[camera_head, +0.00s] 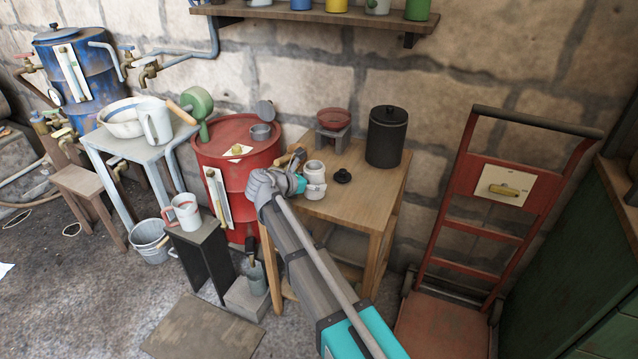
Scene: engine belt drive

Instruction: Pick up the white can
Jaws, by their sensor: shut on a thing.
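The white can (315,170) is at the front left of the wooden table (375,190), upright, with an open top. A lower white part shows just below it, and I cannot tell whether it belongs to the same can. My gripper (301,183) reaches in from the front and meets the can's left side, shut on it. The fingertips are small and partly hidden. I cannot tell whether the can is lifted off the tabletop.
On the table are a black lid (342,176), a dark lidded canister (386,137) and a red bowl (333,119) on a small stand. A red drum (236,165) stands left of the table. A red hand truck (500,200) stands to the right. A shelf (320,15) hangs above.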

